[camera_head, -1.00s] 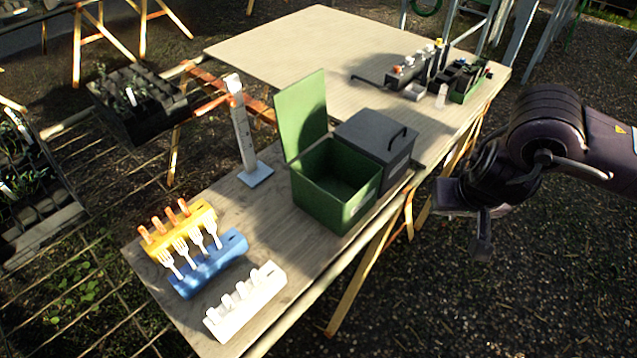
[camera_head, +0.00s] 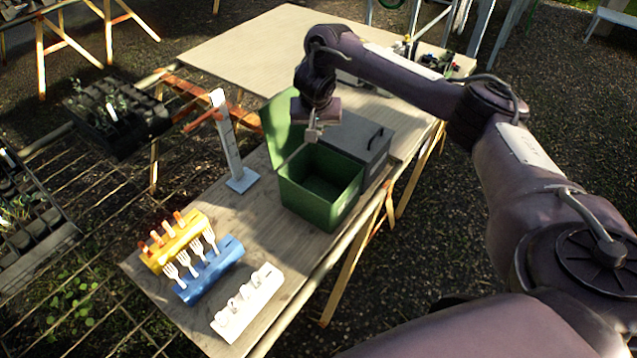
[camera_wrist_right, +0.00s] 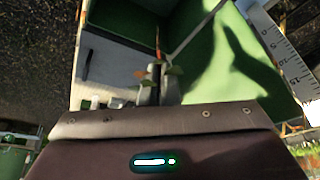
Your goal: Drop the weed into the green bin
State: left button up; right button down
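The green bin (camera_head: 318,200) stands open on the bench, its lid (camera_head: 277,125) raised at the back. My right gripper (camera_head: 312,134) is above the bin, near the raised lid. In the right wrist view, my right gripper (camera_wrist_right: 160,85) is shut on the weed (camera_wrist_right: 174,71), whose small leaves and thin reddish stem show at the fingertips. The weed is too small to make out in the head view. The bin's opening (camera_wrist_right: 125,20) shows beyond the fingertips, with the lid (camera_wrist_right: 225,60) to the right. My left gripper is out of view.
A grey bin with a closed, handled lid (camera_head: 352,137) stands right beside the green bin. A white ruler post (camera_head: 229,145) stands to its left. Yellow (camera_head: 172,243), blue (camera_head: 208,272) and white (camera_head: 247,303) racks sit at the front of the bench.

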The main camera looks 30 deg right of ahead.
jog(key=d+f+m+b, duration=0.1)
jog(key=d+f+b, duration=0.2)
jog(key=f+b, duration=0.4)
jog(key=shift+d+f+b, duration=0.2)
jog(key=shift+d+b, duration=0.05)
jog(key=shift+b, duration=0.25)
jog(key=c, duration=2.1)
grip_release()
jog(key=shift+s, duration=0.1)
jog(key=o, duration=0.5)
jog(key=p+v, duration=0.4)
jog(key=v, duration=0.3)
jog(key=shift+a+r, duration=0.25)
jog(key=shift+r, duration=0.1)
